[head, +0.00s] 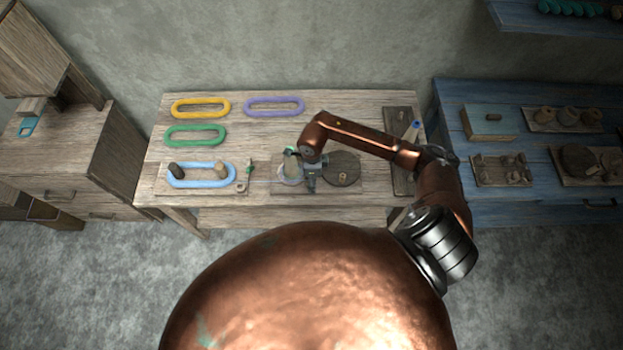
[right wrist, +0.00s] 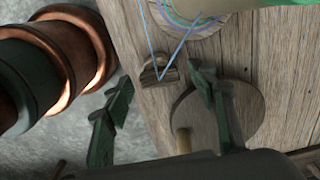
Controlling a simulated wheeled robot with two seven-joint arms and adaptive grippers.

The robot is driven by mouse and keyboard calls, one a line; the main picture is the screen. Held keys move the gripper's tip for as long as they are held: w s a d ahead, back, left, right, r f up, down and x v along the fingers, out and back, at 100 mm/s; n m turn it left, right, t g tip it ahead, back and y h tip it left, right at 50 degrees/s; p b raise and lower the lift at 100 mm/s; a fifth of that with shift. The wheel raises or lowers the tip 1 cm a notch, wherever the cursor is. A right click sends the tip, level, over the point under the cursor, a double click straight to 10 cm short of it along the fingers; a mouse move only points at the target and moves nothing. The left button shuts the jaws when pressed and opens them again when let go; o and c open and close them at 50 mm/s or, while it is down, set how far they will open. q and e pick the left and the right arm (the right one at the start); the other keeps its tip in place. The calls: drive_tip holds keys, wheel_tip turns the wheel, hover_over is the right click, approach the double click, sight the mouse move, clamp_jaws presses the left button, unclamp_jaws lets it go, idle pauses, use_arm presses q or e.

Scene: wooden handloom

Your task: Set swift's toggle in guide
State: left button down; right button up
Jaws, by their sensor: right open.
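My right gripper (head: 311,188) is open at the front of the winder board. In the right wrist view its two dark green fingers (right wrist: 160,77) stand apart, with nothing between their pads. A small wooden piece (right wrist: 157,70) shows between the fingertips in that view; I cannot tell if it is the toggle, the guide or both. A thin blue thread (right wrist: 172,60) bends in a V at it. On the swift board (head: 165,188), a blue skein (head: 200,183) loops around two pegs. A small green-topped piece with a ring (head: 241,187) lies beside it. My left gripper is not in view.
A cone wound with yarn (head: 290,163) stands left of a round wooden disc (head: 342,162) with a peg (right wrist: 183,140). Yellow (head: 201,100), purple (head: 274,99) and green (head: 195,128) loops lie behind. A dark board (head: 400,125) is at the table's right.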

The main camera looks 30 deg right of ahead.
drive_tip(key=shift+r, duration=0.2)
wheel_tip(320, 180, up, 12)
drive_tip(key=shift+f, duration=0.2)
